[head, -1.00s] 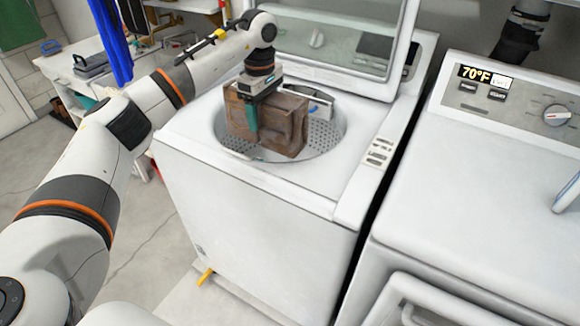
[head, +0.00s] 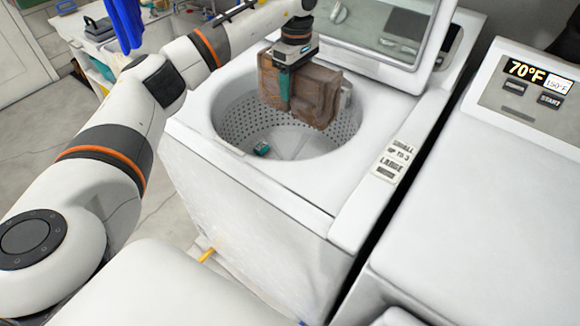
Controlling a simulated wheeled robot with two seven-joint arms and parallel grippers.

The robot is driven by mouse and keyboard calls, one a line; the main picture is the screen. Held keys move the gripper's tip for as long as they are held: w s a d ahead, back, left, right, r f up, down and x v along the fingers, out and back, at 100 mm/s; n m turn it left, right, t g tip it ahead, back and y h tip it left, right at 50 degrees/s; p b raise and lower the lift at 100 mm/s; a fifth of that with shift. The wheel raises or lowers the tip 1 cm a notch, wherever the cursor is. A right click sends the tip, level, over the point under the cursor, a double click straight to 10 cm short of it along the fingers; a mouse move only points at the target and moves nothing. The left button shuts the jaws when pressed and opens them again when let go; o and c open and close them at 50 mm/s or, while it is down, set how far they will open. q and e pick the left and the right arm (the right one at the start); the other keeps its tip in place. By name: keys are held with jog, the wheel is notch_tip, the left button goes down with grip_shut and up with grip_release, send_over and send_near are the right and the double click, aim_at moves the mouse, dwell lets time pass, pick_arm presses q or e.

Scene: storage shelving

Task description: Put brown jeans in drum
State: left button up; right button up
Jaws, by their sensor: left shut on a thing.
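The brown jeans (head: 320,95) look like a boxy folded bundle. My left gripper (head: 286,85) is shut on them from above, its teal finger against their near face. The jeans hang over the far part of the drum (head: 235,128), a round perforated metal tub in the open white top-loading washer (head: 255,205). Their lower edge overlaps the drum opening in the picture; I cannot tell how far below the rim it is. A small teal and dark object (head: 261,148) shows inside the drum. My right gripper is out of view.
The washer's raised lid (head: 385,35) stands behind the drum, close to my left wrist. A second white machine (head: 480,200) with a 70°F panel stands at the right. A cluttered workbench (head: 85,50) and a hanging blue cloth (head: 125,25) are at the back left.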

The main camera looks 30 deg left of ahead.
aim_at(295, 115)
pick_arm(q)
notch_tip(295, 115, down, 10)
jog(key=b, duration=0.4)
jog(key=shift+s+f, duration=0.1)
notch_tip(295, 115, down, 11)
jog(key=shift+f+b, duration=0.6)
jog(key=shift+b, duration=0.05)
jog(key=o, duration=1.3)
jog(key=shift+s, duration=0.1)
